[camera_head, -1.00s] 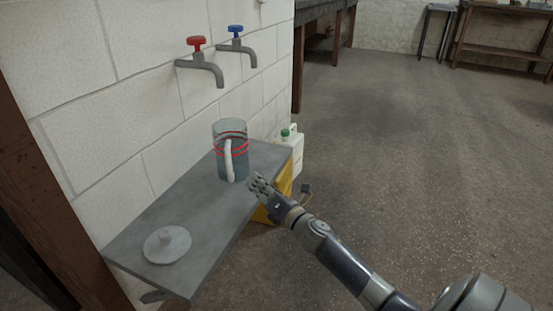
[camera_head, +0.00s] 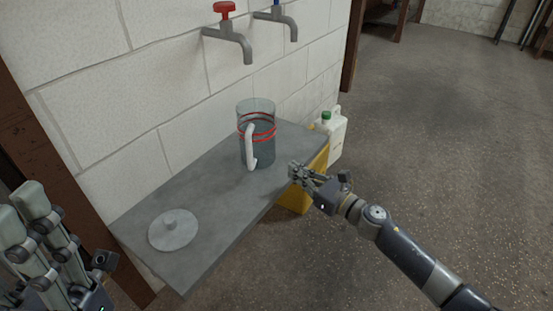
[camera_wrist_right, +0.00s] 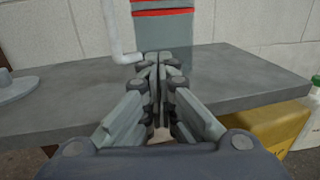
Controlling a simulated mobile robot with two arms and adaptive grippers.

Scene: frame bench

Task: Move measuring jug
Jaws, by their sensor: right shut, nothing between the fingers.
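The measuring jug (camera_head: 262,136) is a clear grey cylinder with red bands and a white handle. It stands upright on the grey shelf (camera_head: 215,200), below the taps, with its handle toward the shelf's front. Its lower part shows in the right wrist view (camera_wrist_right: 172,35), straight beyond the fingers. My right gripper (camera_head: 293,171) is shut and empty at the shelf's front edge, right of the jug and apart from it. My left gripper (camera_head: 38,225) shows at the lower left of the head view, near the shelf's left end; its fingertips look apart, with nothing seen between them.
A round grey lid (camera_head: 173,231) with a knob lies on the shelf's left part. Red (camera_head: 224,9) and blue taps stick out of the wall above. Open floor lies right.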

